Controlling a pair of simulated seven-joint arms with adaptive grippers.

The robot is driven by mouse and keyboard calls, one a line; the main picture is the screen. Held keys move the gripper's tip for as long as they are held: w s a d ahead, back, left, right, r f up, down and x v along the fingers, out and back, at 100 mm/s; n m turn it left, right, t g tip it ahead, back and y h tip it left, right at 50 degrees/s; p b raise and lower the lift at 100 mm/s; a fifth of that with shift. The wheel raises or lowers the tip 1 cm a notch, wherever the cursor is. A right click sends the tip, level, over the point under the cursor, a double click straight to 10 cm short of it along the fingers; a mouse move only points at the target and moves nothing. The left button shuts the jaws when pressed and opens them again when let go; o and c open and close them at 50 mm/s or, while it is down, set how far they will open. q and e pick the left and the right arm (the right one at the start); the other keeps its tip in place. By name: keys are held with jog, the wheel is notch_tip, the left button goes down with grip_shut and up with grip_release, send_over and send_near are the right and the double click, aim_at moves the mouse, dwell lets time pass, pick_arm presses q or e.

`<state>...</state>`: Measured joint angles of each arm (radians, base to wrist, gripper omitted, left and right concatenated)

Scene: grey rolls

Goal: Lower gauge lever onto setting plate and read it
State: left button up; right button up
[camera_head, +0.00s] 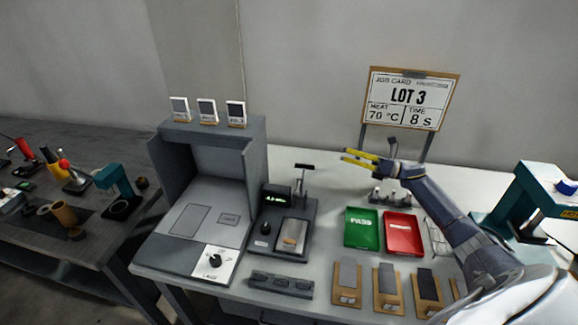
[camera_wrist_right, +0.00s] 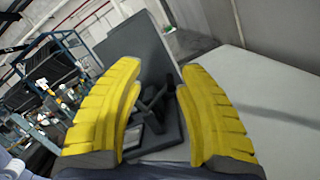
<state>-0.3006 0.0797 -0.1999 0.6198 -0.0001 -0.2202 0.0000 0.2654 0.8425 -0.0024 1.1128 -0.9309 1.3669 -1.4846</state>
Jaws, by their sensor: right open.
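The gauge (camera_head: 285,225) stands on the pale table, with a dark base and a small lit display (camera_head: 277,195) whose digits are too small to read. Its T-shaped lever (camera_head: 303,170) stands raised on a post at the back of the base. The metallic setting plate (camera_head: 292,236) lies on the base in front. My right gripper (camera_head: 345,154) is open and empty, to the right of the lever and apart from it. In the right wrist view the dark gauge (camera_wrist_right: 160,110) shows between my yellow fingers (camera_wrist_right: 160,68). My left gripper is not in view.
A grey booth (camera_head: 212,165) with a dial panel (camera_head: 214,262) stands left of the gauge. A green tray (camera_head: 362,240) and a red tray (camera_head: 403,247) lie to the right. Several wooden blocks with grey pads (camera_head: 388,290) line the front edge. The job card (camera_head: 412,98) stands behind.

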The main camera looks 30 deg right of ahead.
aim_at(303, 166)
notch_tip(303, 166, down, 6)
jog(key=g, duration=0.2)
jog(key=shift+h, duration=0.3)
jog(key=x, duration=1.1)
jog(key=s+x, duration=0.1)
jog(key=x, duration=0.5)
jog(key=shift+w+a+f, duration=0.1)
jog(key=shift+a+f, duration=0.1)
jog(key=shift+a, duration=0.3)
grip_shut()
